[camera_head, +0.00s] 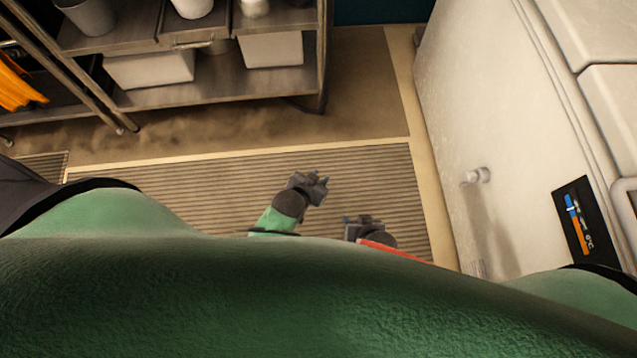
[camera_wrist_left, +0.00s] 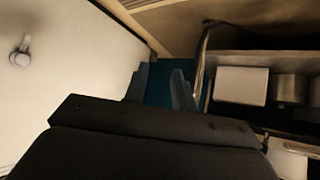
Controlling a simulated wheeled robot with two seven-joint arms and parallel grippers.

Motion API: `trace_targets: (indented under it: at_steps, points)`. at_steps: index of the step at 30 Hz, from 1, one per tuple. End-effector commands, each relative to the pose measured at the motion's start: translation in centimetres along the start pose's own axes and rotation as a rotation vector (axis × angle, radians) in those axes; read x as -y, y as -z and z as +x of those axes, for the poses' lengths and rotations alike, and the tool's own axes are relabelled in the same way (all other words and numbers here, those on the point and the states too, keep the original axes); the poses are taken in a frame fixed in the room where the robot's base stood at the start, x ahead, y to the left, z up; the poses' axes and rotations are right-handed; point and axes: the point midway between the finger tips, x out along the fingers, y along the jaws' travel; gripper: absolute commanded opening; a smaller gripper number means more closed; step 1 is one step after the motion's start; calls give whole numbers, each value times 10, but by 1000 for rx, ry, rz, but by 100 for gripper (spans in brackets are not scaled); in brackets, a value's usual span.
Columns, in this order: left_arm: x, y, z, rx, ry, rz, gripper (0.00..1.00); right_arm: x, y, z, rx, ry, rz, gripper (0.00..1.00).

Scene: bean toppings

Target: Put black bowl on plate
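Neither a black bowl nor a plate can be made out in either view. My left gripper (camera_head: 312,186) hangs over the striped floor mat near the middle of the head view. In the left wrist view its two fingers (camera_wrist_left: 159,80) stand apart with nothing between them, so it is open and empty. My right gripper (camera_head: 363,226) is lower and to the right, partly hidden behind my own green body. Its fingers are too small to tell open from shut.
A metal shelf rack (camera_head: 150,99) with white boxes (camera_head: 272,50) and pots stands at the upper left. A large white cabinet (camera_head: 480,110) with a round knob (camera_head: 476,176) fills the right side. The striped mat (camera_head: 375,175) between them is clear.

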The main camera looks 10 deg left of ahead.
Motion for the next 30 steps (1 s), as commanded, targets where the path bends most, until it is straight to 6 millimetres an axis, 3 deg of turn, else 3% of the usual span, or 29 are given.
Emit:
trace_targets:
  at_steps: [1,3,6,9,27,30]
  points:
    - [-14,-25,-9,61,-25,-56,26,0,0,0,0,0,0,36]
    - [-29,-51,-19,131,-56,-122,26,0,-1,0,1,0,0,36]
    - [-45,-75,-30,200,-87,-187,26,0,-1,0,1,0,0,36]
    - [-52,-86,-36,234,-102,-217,26,0,-2,0,2,0,1,36]
    - [-54,-89,-37,242,-105,-221,26,-2,2,0,-1,-2,-1,36]
    - [-55,-95,-39,277,-108,-220,26,-2,-5,0,35,-2,-1,36]
